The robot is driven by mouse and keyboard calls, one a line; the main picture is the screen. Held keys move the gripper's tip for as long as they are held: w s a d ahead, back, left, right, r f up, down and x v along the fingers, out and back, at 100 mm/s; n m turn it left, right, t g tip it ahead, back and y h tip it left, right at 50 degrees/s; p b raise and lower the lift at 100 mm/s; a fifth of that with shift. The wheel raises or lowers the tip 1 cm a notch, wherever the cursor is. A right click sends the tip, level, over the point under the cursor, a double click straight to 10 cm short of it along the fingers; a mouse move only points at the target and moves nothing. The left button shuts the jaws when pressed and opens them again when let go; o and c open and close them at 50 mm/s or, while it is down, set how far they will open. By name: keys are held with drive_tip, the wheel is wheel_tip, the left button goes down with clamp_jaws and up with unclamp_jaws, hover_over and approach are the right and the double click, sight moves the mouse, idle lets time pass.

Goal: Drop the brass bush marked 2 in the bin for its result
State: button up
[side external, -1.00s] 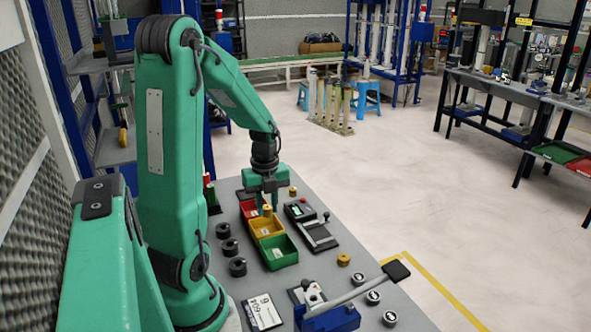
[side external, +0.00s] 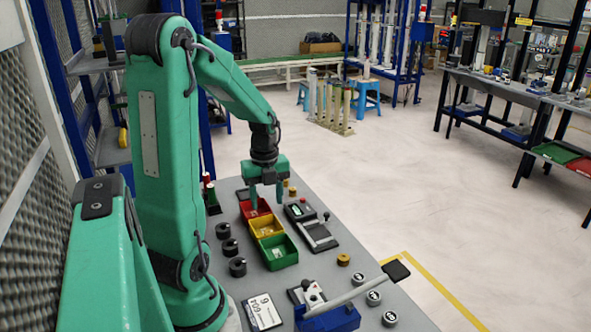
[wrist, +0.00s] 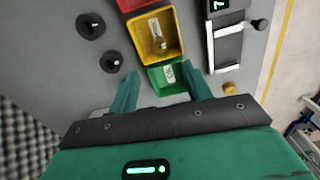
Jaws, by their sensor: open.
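My gripper (side external: 267,202) is open above the row of bins, with nothing between its fingers. The wrist view shows the fingers (wrist: 160,72) spread apart over the green bin (wrist: 160,88). The row runs red bin (side external: 245,208), yellow bin (side external: 281,226), green bin (side external: 291,255). In the wrist view, a brass-coloured piece (wrist: 159,44) lies inside the yellow bin (wrist: 135,38), beside a white label. I cannot read a mark on it. Another brass bush (side external: 343,259) stands on the table to the right, and one (side external: 292,191) stands behind the bins.
A device with a lit display (side external: 300,210) stands right of the bins. Several dark round parts (side external: 230,247) stand left of them. A lever press (side external: 328,315), a number card (side external: 262,312) and grey round parts (side external: 374,298) are at the front.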

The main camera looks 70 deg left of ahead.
drive_tip(key=shift+r, duration=2.8)
drive_tip(key=shift+d, duration=0.1)
drive_tip(key=d+r+n+t, duration=0.2)
drive_tip(key=d+r+n, duration=0.1)
drive_tip(key=d+n, duration=0.6)
drive_tip(key=s+d+r+n+t, duration=0.1)
drive_tip(key=d+r+n+t, duration=0.2)
drive_tip(key=d+n, duration=0.6)
drive_tip(key=shift+d+r+n+t, duration=0.35)
drive_tip(key=shift+d+r, duration=0.45)
drive_tip(key=shift+d, duration=1)
